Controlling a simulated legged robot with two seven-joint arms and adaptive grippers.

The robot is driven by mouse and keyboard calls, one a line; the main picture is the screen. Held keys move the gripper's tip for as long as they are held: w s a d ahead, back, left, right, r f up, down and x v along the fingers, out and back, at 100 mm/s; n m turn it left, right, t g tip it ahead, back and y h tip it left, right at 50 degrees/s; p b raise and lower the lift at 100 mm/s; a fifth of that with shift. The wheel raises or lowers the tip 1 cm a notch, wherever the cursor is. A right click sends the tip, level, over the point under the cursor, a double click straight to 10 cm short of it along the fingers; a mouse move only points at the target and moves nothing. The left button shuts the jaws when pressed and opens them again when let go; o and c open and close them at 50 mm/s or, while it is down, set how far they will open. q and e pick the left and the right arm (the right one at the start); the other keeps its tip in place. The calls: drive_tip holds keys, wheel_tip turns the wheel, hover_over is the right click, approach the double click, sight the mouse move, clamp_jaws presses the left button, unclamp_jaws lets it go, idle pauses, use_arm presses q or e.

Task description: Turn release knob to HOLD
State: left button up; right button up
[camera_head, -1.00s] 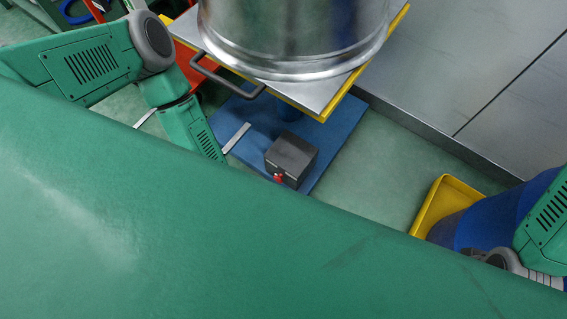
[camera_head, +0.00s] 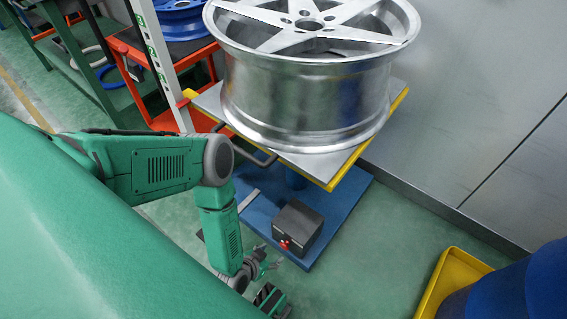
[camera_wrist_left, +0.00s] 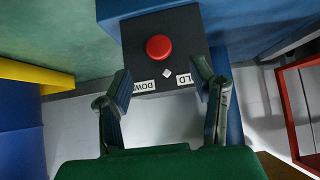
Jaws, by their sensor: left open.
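The red release knob (camera_head: 285,243) sits on a dark box (camera_head: 303,226) low on the blue base of a lift stand. In the left wrist view the round red knob (camera_wrist_left: 158,48) is seen face on. A small white mark (camera_wrist_left: 167,73) lies beside it, between a label ending in "LD" (camera_wrist_left: 184,79) and a label reading "DOW" (camera_wrist_left: 146,86), both partly covered by my fingers. My left gripper (camera_wrist_left: 161,74) is open, its fingers on either side of the knob's line and apart from it. In the head view it is just below the box. My right gripper is not in view.
A silver wheel (camera_head: 305,95) rests on the stand's yellow-edged platform (camera_head: 350,165) above the box, with a grey handle at its near edge. A yellow tray (camera_head: 447,280) and blue drum (camera_head: 510,290) stand at lower right. An orange cart (camera_head: 130,45) is at the back left.

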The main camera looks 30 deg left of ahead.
sight(283, 247)
use_arm(q)
drive_tip(key=b+x, duration=0.3)
drive_tip(key=x, duration=0.4)
drive_tip(key=shift+w+d+f, duration=0.2)
drive_tip(key=shift+w+f, duration=0.1)
drive_tip(key=shift+w+f+b, duration=0.2)
drive_tip(key=shift+b, duration=0.2)
drive_tip(key=shift+w+f, duration=0.1)
drive_tip(key=shift+w, duration=0.05)
drive_tip(key=shift+a, duration=0.1)
drive_tip(key=c, duration=1.1)
